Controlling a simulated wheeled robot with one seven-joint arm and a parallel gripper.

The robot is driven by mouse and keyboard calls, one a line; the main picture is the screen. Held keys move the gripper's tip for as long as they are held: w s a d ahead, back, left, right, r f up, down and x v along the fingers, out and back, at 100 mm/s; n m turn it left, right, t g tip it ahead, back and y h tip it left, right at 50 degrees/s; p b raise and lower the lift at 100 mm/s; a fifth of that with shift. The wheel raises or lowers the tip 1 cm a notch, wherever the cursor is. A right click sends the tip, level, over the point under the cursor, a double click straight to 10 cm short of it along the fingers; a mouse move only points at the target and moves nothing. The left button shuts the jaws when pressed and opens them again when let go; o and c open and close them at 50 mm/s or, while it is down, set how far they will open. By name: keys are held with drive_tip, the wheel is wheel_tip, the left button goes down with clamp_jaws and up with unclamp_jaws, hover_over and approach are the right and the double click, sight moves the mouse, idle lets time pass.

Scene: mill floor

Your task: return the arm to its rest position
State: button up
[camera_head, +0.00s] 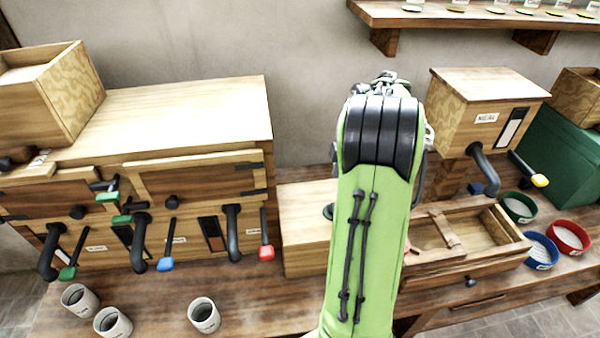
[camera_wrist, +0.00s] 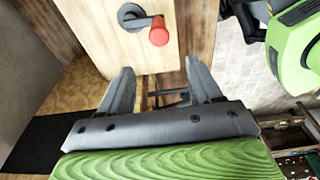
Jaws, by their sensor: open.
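My green arm rises through the middle of the head view, its black joint (camera_head: 380,135) standing above the bench. It covers part of the bench, and my gripper is hidden behind it there. In the wrist view my gripper (camera_wrist: 160,85) shows two grey fingers spread apart with nothing between them. Beyond the fingers is a pale wooden panel (camera_wrist: 110,35) with a red-ended black handle (camera_wrist: 158,32). The fingers appear apart from the handle.
A wooden cabinet (camera_head: 190,110) with spouts and coloured levers stands at left. Several white cups (camera_head: 204,315) are at the front. A mill box (camera_head: 480,90), an open wooden drawer box (camera_head: 430,265), coloured bowls (camera_head: 568,237) and a green box (camera_head: 565,150) are at right. A shelf (camera_head: 450,18) hangs above.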

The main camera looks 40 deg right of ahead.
drive_tip(key=a+r+m+t+h, duration=0.15)
drive_tip(key=a+r, duration=0.25)
drive_tip(key=a, duration=0.4)
drive_tip(key=a+r+m+y, duration=0.1)
drive_tip(key=a+r+m, duration=0.25)
drive_tip(key=a, duration=0.45)
drive_tip(key=s+a+f+m+t+h+b, duration=0.1)
drive_tip(key=s+a+m+t, duration=0.2)
drive_tip(key=s+a, duration=0.9)
drive_tip(key=m, duration=0.3)
drive_tip(key=shift+s+a+m+b, duration=0.2)
drive_tip(key=shift+a+m+b, duration=0.1)
drive_tip(key=shift+m+b, duration=0.1)
